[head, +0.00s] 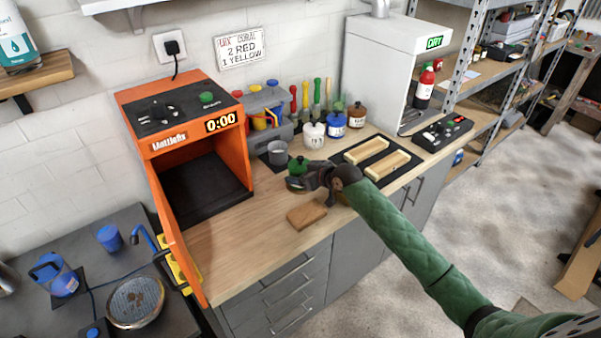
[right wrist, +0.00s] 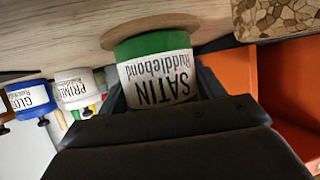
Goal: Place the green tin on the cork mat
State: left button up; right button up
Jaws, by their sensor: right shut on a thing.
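The green tin (head: 297,167) is at my right gripper (head: 303,182) over the worktop. In the right wrist view the tin (right wrist: 158,70) is upside down, with a white "SATIN" label, and the right gripper (right wrist: 165,98) is shut on it. The speckled brown square that looks like the cork mat (head: 307,216) lies on the worktop near its front edge, in front of the tin and apart from it. A corner of the mat (right wrist: 277,19) shows in the right wrist view. My left gripper is not in view.
A plain tan disc (right wrist: 150,30) shows at the tin's base; I cannot tell if they touch. A grey cup (head: 277,153) and white (head: 314,135) and blue (head: 333,126) tins stand behind. The orange machine (head: 160,150) is left, with its door open. Worktop left of the mat is clear.

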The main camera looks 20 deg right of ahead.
jog(key=o, duration=1)
jog(key=shift+f, duration=0.1)
jog(key=o, duration=0.3)
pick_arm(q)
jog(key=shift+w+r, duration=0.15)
pick_arm(e)
jog(key=shift+s+d, duration=0.15)
jog(key=shift+s, duration=0.1)
jog(key=b+v, duration=0.3)
jog(key=v, duration=0.6)
jog(key=shift+s+d+r, duration=0.15)
jog(key=shift+s+r, duration=0.1)
jog(key=shift+r, duration=0.05)
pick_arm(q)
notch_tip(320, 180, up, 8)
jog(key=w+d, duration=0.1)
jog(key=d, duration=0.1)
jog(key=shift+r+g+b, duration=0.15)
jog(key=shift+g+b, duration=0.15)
pick_arm(e)
jog(key=shift+v, duration=0.9)
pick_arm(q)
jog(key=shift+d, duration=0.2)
